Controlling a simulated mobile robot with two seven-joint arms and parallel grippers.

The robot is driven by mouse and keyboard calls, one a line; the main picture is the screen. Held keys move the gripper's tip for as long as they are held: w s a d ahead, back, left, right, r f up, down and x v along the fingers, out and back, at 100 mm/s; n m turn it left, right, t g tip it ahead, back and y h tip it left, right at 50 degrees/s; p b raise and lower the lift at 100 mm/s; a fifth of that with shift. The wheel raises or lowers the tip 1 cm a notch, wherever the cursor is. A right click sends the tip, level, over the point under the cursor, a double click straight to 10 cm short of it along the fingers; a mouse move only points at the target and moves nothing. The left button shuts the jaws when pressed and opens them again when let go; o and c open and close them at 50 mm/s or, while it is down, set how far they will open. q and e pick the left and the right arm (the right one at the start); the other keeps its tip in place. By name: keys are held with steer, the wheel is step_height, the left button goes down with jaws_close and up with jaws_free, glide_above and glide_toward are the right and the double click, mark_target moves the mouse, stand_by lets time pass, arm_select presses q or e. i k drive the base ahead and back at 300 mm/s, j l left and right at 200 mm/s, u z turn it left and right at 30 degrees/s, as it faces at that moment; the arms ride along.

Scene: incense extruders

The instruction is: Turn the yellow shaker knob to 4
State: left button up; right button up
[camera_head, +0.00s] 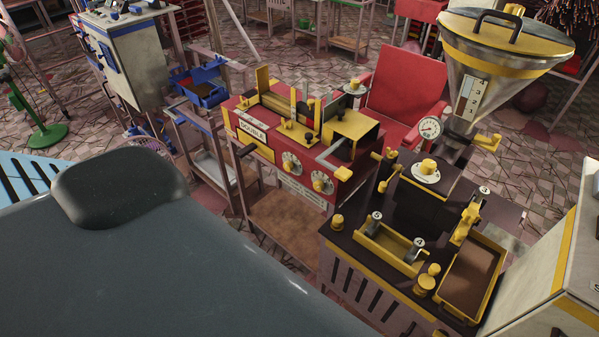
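Several yellow knobs are in view, and I cannot tell which one is the shaker knob. A yellow knob on a round white dial (427,167) stands on top of the black-topped machine (343,247) at the right. Two more dial knobs, a left one (291,163) and a right one (321,182), sit on the front of the red machine (251,138) in the middle. The dial numbers are too small to read, so the settings cannot be told. Neither of my grippers is in view.
A metal hopper (502,66) with a round gauge (430,128) rises behind the black-topped machine. A red chair (404,88) stands behind the red machine. A white cabinet (562,260) closes off the right edge. A brown-filled yellow tray (468,277) lies at the machine's right side.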

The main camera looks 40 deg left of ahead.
mark_target(288, 166)
steer(key=u, duration=1.3)
